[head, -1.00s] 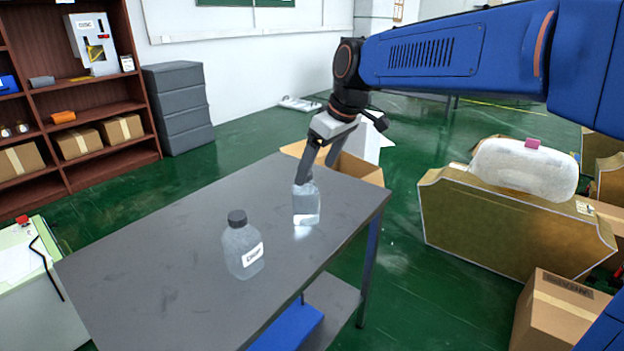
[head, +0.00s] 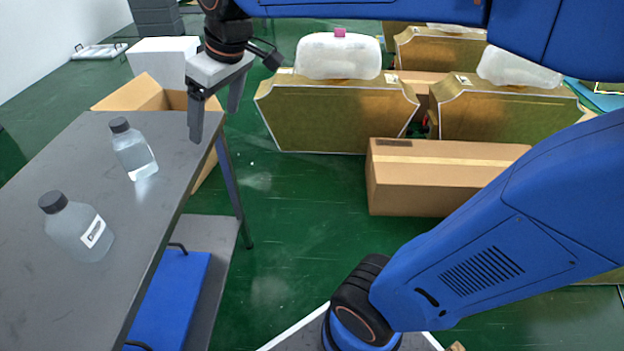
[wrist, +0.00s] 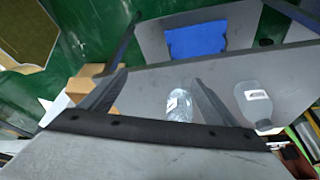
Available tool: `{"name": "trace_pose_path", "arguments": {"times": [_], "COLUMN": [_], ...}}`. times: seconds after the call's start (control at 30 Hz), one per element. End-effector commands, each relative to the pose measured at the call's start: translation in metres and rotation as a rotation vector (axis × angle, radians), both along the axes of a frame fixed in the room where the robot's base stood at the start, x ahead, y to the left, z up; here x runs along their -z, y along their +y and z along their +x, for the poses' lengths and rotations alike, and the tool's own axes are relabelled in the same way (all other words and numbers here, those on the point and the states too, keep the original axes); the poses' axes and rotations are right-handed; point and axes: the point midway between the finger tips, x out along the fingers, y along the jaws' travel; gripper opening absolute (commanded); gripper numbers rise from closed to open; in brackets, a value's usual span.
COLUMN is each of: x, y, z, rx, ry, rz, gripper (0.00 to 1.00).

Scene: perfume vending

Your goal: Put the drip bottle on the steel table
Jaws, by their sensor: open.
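Two clear bottles with dark caps stand upright on the grey steel table (head: 90,300). The far bottle (head: 134,150) has its label turned mostly away; the near bottle (head: 78,228) shows a white label too small to read. I cannot tell which is the drip bottle. My gripper (head: 215,124) is open and empty, pointing down by the table's right edge, right of the far bottle and apart from it in the head view. In the wrist view, the far bottle (wrist: 179,106) appears beside one finger of my gripper (wrist: 160,78), and the near bottle (wrist: 254,106) farther right.
An open cardboard box (head: 140,92) and a white box (head: 163,55) stand behind the table. A blue case (head: 170,300) lies on the lower shelf. Cartons (head: 440,180) and a gold-brown holder with a white container (head: 338,55) stand right. Green floor between is clear.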

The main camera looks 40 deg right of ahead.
Motion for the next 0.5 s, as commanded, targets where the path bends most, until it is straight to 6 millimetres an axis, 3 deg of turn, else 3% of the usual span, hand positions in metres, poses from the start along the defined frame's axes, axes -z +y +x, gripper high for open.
{"name": "trace_pose_path", "arguments": {"times": [0.03, 0.2, 0.5], "x": [0.007, 0.038, 0.098], "y": [-0.016, -0.058, -0.108], "z": [-0.017, -0.068, -0.146], "rx": [0.048, 0.206, 0.447], "ry": [-0.004, -0.009, -0.022], "rz": [0.001, 0.002, 0.007], "gripper": [0.82, 0.82, 0.82]}}
